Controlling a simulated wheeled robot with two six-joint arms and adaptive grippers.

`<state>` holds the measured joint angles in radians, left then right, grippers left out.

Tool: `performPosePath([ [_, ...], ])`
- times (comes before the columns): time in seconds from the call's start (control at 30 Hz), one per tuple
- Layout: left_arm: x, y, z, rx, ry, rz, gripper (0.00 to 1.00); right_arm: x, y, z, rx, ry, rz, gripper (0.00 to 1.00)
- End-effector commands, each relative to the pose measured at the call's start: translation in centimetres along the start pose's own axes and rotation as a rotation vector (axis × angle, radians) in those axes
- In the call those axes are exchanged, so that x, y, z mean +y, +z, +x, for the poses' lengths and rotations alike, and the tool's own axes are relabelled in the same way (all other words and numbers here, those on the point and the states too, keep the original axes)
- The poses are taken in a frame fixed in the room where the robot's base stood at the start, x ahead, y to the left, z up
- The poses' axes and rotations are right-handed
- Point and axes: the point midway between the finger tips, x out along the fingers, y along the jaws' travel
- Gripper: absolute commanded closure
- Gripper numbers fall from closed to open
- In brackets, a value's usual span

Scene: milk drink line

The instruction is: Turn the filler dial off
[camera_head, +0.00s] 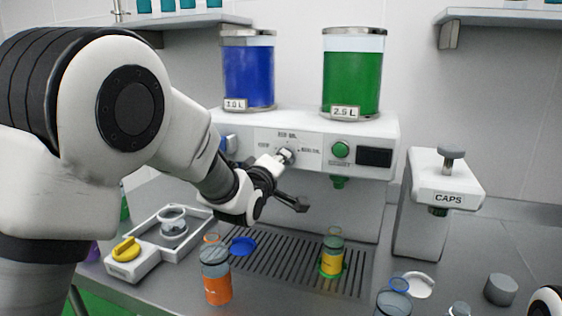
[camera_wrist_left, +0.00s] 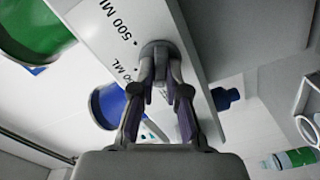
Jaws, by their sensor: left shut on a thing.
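The filler machine (camera_head: 385,130) has a grey dial (camera_head: 287,154) on its white front panel, with printed marks around it. The wrist view shows the dial (camera_wrist_left: 160,48) between my left fingertips, near the "500 ML" mark. My left gripper (camera_head: 281,160) is shut on the dial; its two fingers (camera_wrist_left: 160,70) reach it from both sides in the wrist view. The fingers partly cover the dial, and I cannot tell which mark it points to. My right gripper is not in view.
A green button (camera_head: 341,149) and dark display (camera_head: 374,157) lie right of the dial. A bottle with yellow contents (camera_head: 332,262) stands on the drip grate (camera_head: 270,268). An orange-filled bottle (camera_head: 217,289) stands in front. The caps dispenser (camera_head: 447,185) is at right.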

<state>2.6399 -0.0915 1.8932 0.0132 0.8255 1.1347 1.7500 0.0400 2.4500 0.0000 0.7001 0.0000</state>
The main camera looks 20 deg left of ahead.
Motion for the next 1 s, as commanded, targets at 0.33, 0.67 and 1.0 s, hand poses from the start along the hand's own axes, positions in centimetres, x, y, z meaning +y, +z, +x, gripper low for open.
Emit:
performPosePath([
  [0.33,0.0,0.0,0.0,0.001,-0.001,-0.001,0.61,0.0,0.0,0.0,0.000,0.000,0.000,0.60],
  [0.67,0.0,0.0,-2.5,0.000,-0.001,0.001,0.61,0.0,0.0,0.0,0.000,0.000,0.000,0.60],
  [1.0,0.0,-0.1,-10.7,0.001,-0.001,0.000,0.61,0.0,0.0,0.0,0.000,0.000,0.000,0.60],
])
